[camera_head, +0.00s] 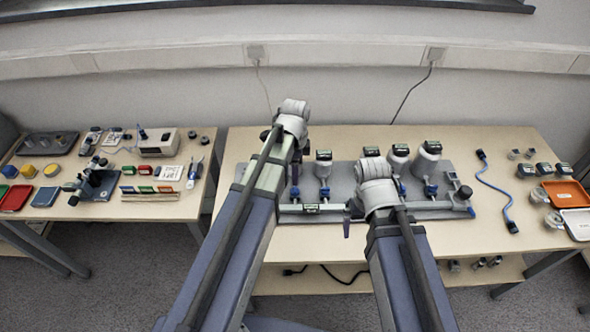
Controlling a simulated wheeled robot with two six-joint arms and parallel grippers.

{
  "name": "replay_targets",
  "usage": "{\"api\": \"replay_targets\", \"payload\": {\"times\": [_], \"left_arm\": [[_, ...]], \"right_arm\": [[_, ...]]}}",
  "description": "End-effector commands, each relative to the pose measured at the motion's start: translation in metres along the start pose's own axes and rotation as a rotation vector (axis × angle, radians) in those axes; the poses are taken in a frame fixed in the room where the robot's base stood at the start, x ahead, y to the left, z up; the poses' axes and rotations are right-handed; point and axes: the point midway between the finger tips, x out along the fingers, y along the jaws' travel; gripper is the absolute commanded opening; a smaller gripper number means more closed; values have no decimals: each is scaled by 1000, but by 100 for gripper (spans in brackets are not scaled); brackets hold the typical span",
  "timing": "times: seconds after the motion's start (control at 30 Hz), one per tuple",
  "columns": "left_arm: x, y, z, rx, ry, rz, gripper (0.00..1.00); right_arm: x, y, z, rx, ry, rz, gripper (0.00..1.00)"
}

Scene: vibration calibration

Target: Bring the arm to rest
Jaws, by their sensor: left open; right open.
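My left arm reaches up the middle of the picture, and its light grey wrist ends above the bench beside the left end of the grey plate (340,173). My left gripper (296,172) is mostly hidden behind that wrist; small dark parts show, and it is open. My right arm ends over the front middle of the plate. My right gripper (350,212) shows as dark parts beside and below its wrist, partly hidden, and it is open. I see nothing held in either gripper.
The plate carries several fixtures with dark-topped units (428,158) and a front rail (311,208). A blue cable (492,184) lies to the right, near orange (567,195) and white trays (577,224). A second table (75,212) with small parts stands left, across a gap.

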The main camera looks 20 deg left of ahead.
Motion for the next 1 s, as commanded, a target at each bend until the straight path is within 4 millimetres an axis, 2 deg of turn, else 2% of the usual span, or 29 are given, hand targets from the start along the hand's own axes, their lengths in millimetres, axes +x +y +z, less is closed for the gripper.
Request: {"api": "replay_targets", "payload": {"times": [0.27, 0.47, 1.0], "left_arm": [[2, 0, 0, 0, 0, 0, 68], [13, 0, 0, 0, 0, 0, 68], [73, 0, 0, -1, 0, 0, 68]], "right_arm": [[2, 0, 0, 0, 0, 0, 100], [13, -1, -1, 0, 0, 0, 100], [73, -7, -4, 0, 0, 0, 100]]}}
